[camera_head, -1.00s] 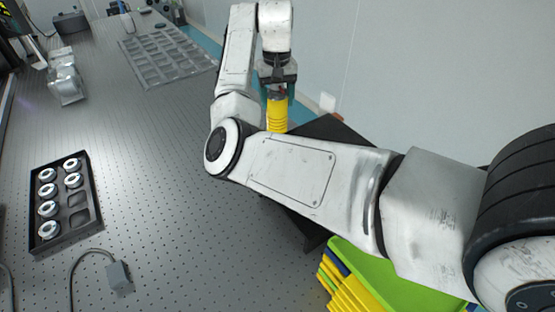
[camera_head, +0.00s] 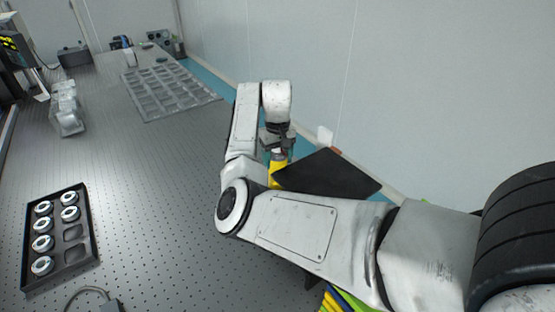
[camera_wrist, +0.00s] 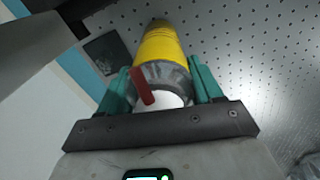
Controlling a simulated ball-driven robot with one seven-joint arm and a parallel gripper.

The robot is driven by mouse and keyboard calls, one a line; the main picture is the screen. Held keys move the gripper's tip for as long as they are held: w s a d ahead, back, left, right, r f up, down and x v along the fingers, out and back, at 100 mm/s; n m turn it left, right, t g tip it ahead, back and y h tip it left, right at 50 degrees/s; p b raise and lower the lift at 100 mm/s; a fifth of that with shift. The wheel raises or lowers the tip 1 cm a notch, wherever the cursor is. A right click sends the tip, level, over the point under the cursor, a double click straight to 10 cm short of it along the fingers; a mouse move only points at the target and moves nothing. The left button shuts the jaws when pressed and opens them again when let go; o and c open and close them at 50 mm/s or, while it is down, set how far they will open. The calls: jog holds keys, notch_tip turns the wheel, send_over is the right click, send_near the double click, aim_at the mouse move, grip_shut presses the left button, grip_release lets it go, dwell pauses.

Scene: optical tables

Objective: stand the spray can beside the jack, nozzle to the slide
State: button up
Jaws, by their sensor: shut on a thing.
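The yellow spray can (camera_head: 277,175) is in my gripper (camera_head: 278,152), partly hidden by my arm in the head view. In the wrist view, the teal fingers of my gripper (camera_wrist: 165,90) are shut on the grey upper part of the can (camera_wrist: 160,45). The can's red nozzle piece (camera_wrist: 142,86) and white top face the wrist camera, with its yellow body pointing away toward the perforated tabletop. A ribbed metal device (camera_head: 67,108) stands on the table at the far left. I cannot tell which thing is the jack or the slide.
The perforated table (camera_head: 150,190) has wide bare room in the middle. A black tray with ring-shaped parts (camera_head: 90,255) lies at front left; a grey compartment tray (camera_head: 215,98) lies farther back. A flat black panel (camera_head: 330,178) is close right of the can.

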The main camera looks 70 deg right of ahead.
jog(key=shift+f, duration=0.5)
jog(key=o, duration=1.6)
notch_tip(320, 180, up, 12)
jog(key=shift+r, duration=0.15)
